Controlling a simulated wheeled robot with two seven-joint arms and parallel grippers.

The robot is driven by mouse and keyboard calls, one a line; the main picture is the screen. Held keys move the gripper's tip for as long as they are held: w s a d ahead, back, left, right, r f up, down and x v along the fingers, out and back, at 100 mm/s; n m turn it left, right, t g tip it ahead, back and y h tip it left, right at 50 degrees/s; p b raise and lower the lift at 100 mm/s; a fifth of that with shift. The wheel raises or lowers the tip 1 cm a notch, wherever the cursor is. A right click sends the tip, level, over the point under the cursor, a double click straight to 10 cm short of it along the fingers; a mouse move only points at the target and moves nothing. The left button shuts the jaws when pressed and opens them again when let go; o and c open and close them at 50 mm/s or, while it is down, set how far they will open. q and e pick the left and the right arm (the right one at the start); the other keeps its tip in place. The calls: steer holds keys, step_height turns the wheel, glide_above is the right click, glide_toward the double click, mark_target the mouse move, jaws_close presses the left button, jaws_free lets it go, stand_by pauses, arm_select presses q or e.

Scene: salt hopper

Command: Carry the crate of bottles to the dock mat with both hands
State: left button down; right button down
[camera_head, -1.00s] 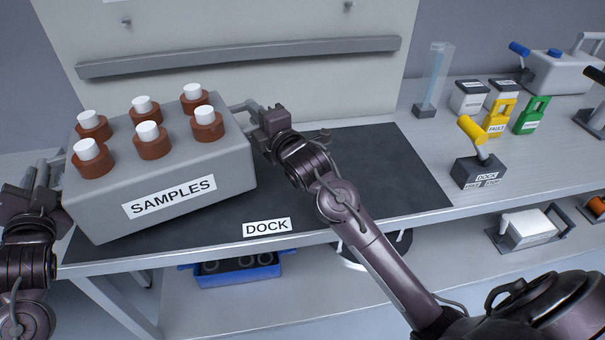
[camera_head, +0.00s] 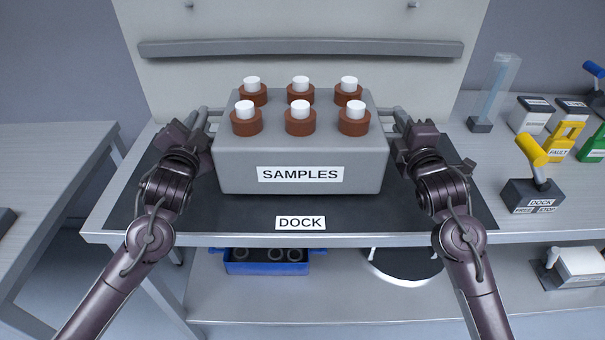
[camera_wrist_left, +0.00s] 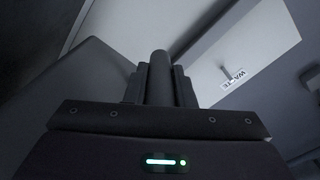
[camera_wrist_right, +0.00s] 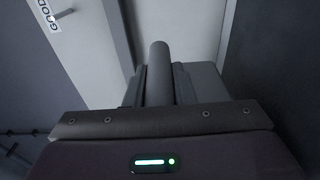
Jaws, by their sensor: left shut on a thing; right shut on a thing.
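The grey crate (camera_head: 230,165), labelled SAMPLES, holds several brown bottles with white caps, all upright. It appears level and square to me, over the black dock mat (camera_head: 440,205) with its DOCK label. I cannot tell whether its underside touches the mat. My left gripper (camera_head: 197,138) is shut on the crate's left handle (camera_head: 212,113); the left wrist view shows the bar (camera_wrist_left: 160,75) between its fingers. My right gripper (camera_head: 404,140) is shut on the right handle (camera_head: 397,115); the right wrist view shows that bar (camera_wrist_right: 159,75) between its fingers.
A DOCK lever box (camera_head: 533,195) with a yellow handle stands right of the mat. Yellow (camera_head: 565,138) and green tags and a clear tube (camera_head: 495,95) stand behind it. A blue tray (camera_head: 265,263) sits on the lower shelf. Another table (camera_head: 45,165) is at left.

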arm_select(q)
steer(key=shift+a+r, duration=0.1)
steer(key=shift+r, duration=0.05)
arm_select(e)
steer(key=shift+r, duration=0.2)
